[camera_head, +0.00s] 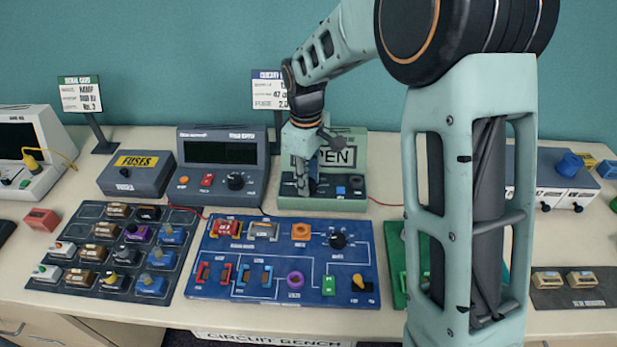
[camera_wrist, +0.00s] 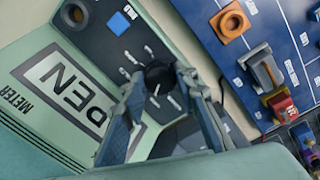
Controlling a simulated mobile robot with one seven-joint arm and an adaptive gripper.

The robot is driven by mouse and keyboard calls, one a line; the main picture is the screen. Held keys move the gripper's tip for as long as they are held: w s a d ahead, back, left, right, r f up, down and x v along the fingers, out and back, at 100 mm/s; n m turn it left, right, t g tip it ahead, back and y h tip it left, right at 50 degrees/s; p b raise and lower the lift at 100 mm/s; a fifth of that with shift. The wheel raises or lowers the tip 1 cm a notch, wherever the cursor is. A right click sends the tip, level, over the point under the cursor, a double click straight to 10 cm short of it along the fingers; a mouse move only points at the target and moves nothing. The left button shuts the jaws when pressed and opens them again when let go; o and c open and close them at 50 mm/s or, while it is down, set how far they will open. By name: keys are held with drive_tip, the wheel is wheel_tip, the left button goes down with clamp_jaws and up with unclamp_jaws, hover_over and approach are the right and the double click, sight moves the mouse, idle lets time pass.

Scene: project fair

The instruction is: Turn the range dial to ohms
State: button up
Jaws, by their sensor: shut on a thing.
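The mint-green meter (camera_head: 322,203) stands at the back middle of the bench, and its large display (camera_head: 340,157) shows "OPEN" partly behind my gripper. My gripper (camera_head: 304,188) reaches down to the left part of its dark front panel. In the wrist view the black range dial (camera_wrist: 158,76) sits between the fingertips of my gripper (camera_wrist: 160,82), which are shut on it. White marks ring the dial, but their labels are too small to read, and I cannot tell which one it points to. In the head view my gripper hides the dial.
A blue button (camera_wrist: 118,24) and a dark jack (camera_wrist: 75,14) share the meter's panel. A blue circuit board (camera_head: 265,282) lies in front, a grey power supply (camera_head: 222,165) stands left, and a red wire (camera_head: 385,203) leaves the meter's right side.

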drive_tip(key=shift+n, duration=0.6)
drive_tip(key=o, duration=1.2)
drive_tip(key=shift+c, duration=0.2)
wheel_tip(320, 180, up, 12)
drive_tip(key=shift+s+a, duration=0.15)
drive_tip(key=shift+s, duration=0.15)
